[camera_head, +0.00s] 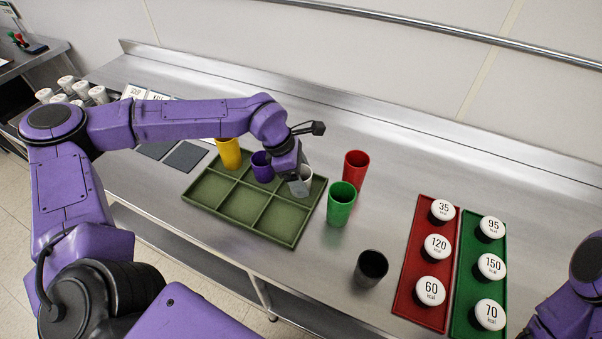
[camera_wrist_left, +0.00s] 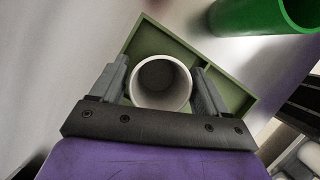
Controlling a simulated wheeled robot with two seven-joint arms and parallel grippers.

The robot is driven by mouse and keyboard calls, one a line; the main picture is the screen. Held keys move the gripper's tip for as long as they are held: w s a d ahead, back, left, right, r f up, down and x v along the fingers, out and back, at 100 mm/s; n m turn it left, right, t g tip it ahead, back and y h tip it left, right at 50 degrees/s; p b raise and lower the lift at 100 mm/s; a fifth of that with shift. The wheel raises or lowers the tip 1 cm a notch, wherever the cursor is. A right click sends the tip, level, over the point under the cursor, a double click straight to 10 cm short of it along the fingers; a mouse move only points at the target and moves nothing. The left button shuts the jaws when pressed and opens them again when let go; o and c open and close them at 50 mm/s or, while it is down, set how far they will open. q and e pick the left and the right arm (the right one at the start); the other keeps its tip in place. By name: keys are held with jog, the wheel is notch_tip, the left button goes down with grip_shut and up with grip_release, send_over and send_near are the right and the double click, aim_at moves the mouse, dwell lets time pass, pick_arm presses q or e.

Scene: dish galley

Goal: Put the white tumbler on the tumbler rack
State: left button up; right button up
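The white tumbler (camera_head: 301,184) stands at the back right compartment of the green tumbler rack (camera_head: 289,240), partly hidden by my left gripper. In the left wrist view I look down into the open mouth of the white tumbler (camera_wrist_left: 162,82), with the rack (camera_wrist_left: 148,35) beneath it. My left gripper (camera_wrist_left: 160,75) has one finger on each side of the tumbler, with narrow gaps showing, so it looks open around it. In the head view my left gripper (camera_head: 300,172) points down over the rack. My right gripper is out of view.
A yellow tumbler (camera_head: 229,153) and a purple one (camera_head: 262,168) stand at the rack's back row. Green (camera_head: 341,204), red (camera_head: 355,170) and black (camera_head: 371,268) tumblers stand right of it. Red (camera_head: 408,292) and green (camera_head: 466,302) trays hold kcal-labelled lids farther right.

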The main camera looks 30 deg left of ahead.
pick_arm(q)
jog(key=shift+o, duration=0.7)
jog(key=shift+a+r, duration=0.1)
jog(key=shift+r, duration=0.4)
jog(key=b+v, duration=0.1)
jog(key=v, duration=1)
jog(key=shift+r, duration=0.2)
